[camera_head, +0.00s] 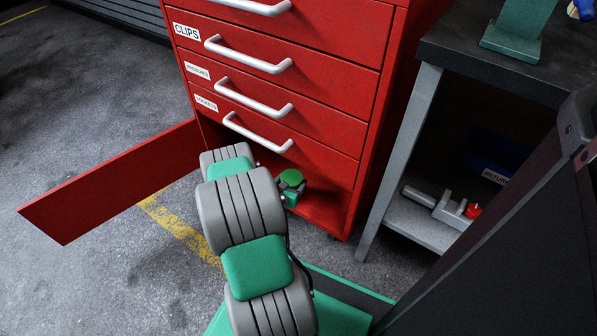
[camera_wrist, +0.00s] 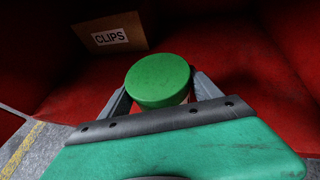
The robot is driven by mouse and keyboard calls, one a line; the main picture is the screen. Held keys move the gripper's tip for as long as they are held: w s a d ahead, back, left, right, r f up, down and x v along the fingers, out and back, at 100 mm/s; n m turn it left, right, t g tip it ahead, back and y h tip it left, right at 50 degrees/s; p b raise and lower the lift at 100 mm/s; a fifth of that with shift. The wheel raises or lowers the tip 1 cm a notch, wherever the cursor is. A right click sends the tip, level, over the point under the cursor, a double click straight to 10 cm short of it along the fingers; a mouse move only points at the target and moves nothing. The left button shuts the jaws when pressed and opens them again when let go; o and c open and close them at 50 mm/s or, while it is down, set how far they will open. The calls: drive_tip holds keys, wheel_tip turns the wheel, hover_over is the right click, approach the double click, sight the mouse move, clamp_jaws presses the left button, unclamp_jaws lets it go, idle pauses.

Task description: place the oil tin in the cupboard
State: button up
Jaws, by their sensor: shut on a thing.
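The oil tin shows as a bright green round top in the head view (camera_head: 291,177) and in the wrist view (camera_wrist: 158,80). My gripper (camera_wrist: 164,92) is shut on it, one grey finger on each side. In the head view my gripper (camera_head: 290,197) is at the opening of the cupboard (camera_head: 325,207), the bottom compartment of the red cabinet. The cupboard's door (camera_head: 115,180) stands wide open to the left. Red surfaces surround the tin in the wrist view. I cannot tell whether it touches the cupboard floor. The tin's lower part is mostly hidden.
A brown box labelled CLIPS (camera_wrist: 112,28) stands in the cupboard, back left. Closed drawers with grey handles (camera_head: 248,57) are above the opening. A dark-topped bench (camera_head: 480,55) stands at the right, with a grey tool (camera_head: 437,206) on its lower shelf. Floor shows at the left.

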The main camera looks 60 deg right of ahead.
drive_tip(key=d, duration=0.2)
drive_tip(key=d+b, duration=0.1)
drive_tip(key=d, duration=0.2)
drive_tip(key=d+b, duration=0.1)
drive_tip(key=d, duration=0.1)
drive_tip(key=shift+w+d+f, duration=0.1)
drive_tip(key=shift+w+d, duration=0.1)
drive_tip(key=shift+w, duration=0.2)
drive_tip(key=shift+w+d+f+b, duration=0.1)
drive_tip(key=shift+d+f+b, duration=0.05)
drive_tip(key=shift+f+b, duration=0.55)
drive_tip(key=shift+r, duration=0.1)
drive_tip(key=o, duration=1.8)
drive_tip(key=shift+f, duration=0.2)
